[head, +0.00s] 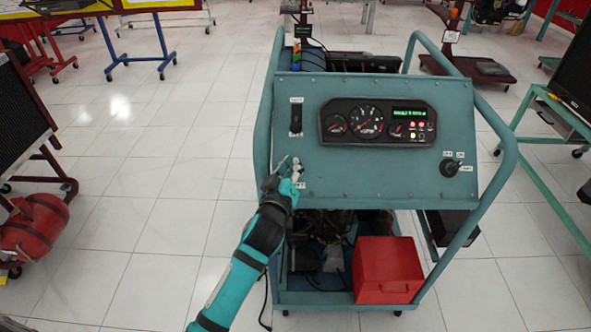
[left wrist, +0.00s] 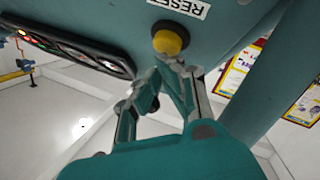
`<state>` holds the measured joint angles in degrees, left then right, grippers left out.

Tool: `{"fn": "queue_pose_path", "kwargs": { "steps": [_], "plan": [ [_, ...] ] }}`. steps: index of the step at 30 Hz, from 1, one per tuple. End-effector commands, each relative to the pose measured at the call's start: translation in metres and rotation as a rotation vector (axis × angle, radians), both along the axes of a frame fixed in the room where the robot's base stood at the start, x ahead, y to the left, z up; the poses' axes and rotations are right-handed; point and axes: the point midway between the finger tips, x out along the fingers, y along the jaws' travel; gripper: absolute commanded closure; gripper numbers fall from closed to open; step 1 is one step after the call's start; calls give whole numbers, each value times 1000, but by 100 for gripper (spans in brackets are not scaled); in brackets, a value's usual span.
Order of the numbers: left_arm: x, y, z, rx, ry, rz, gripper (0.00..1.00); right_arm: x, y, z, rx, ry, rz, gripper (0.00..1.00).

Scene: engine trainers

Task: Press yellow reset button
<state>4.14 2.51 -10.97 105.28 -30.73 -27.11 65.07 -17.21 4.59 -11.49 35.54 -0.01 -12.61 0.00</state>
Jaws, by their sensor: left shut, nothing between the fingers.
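The yellow reset button (left wrist: 170,40) sticks out of the teal panel beside a white RESET label (left wrist: 181,7) in the left wrist view. My left gripper (left wrist: 168,66) is shut and empty, with its fingertips right at the button; I cannot tell whether they touch it. In the head view my left gripper (head: 291,168) is at the lower left of the sloped control panel (head: 380,186), and it hides the button there. My right gripper is in neither view.
The panel carries a gauge cluster (head: 378,122) with a lit green display, a switch (head: 296,118) and a key switch (head: 449,168). A teal tube frame (head: 505,130) surrounds it. A red box (head: 387,270) sits below. Tiled floor (head: 150,210) is clear at the left.

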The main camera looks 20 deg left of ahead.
Motion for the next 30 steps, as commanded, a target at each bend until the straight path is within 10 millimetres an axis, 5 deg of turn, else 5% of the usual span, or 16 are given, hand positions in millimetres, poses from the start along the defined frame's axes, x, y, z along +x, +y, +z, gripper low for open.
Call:
{"fn": "queue_pose_path", "kwargs": {
  "steps": [30],
  "plan": [
    [5,1,-6,0,-1,-1,100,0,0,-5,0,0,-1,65]
  ]
}}
